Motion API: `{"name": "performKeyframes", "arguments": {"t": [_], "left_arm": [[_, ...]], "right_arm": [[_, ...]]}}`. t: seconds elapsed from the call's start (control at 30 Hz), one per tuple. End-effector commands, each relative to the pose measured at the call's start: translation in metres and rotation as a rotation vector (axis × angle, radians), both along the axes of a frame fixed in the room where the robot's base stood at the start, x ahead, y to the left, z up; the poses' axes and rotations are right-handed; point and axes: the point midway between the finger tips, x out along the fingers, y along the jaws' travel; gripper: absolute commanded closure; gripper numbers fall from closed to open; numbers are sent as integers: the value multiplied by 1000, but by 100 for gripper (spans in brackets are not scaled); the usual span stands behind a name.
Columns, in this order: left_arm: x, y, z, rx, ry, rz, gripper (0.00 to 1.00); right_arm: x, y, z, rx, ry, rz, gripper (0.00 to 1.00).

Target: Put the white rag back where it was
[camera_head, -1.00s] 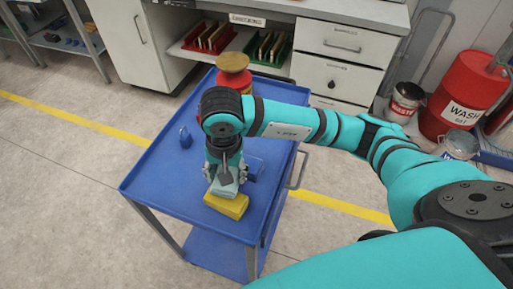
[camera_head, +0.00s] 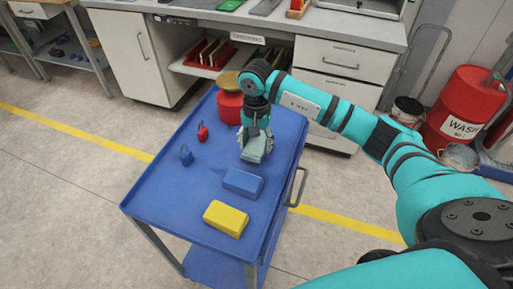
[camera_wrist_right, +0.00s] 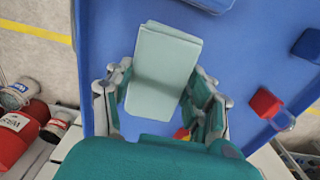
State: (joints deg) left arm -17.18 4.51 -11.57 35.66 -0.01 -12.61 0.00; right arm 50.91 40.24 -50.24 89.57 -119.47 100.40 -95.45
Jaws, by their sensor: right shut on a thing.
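The white rag (camera_head: 256,150) is a pale, grey-green-looking folded block. My right gripper (camera_head: 255,138) is shut on it, with a finger on each side. The right wrist view shows the rag (camera_wrist_right: 163,72) between the fingers, over the blue trolley top. The rag is at the right part of the trolley (camera_head: 165,200), past the blue block-shaped piece (camera_head: 243,182) and in front of the red can (camera_head: 230,106). I cannot tell whether it touches the surface. My left gripper is not in view.
A yellow block-shaped piece (camera_head: 226,218) lies at the trolley's near end. A small red bottle (camera_head: 203,132) and a small blue one (camera_head: 186,156) stand left of my gripper. A drawer cabinet (camera_head: 337,88) stands behind.

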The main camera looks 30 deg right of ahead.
Motion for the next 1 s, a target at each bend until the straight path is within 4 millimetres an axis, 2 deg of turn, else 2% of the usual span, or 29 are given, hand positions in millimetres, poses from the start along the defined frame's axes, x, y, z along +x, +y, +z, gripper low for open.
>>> {"name": "performKeyframes", "arguments": {"t": [0.3,0.5,0.53,0.67,0.7,1.0], "left_arm": [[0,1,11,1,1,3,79],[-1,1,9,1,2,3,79],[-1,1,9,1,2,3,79],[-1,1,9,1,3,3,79],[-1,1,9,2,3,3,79],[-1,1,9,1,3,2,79]], "right_arm": [[0,0,-33,2,3,0,71],[0,0,-35,-1,-1,1,71],[0,0,-35,-1,1,1,41],[0,0,-35,0,0,1,24],[0,0,-35,0,0,1,22],[0,0,-33,0,-1,1,22]]}}
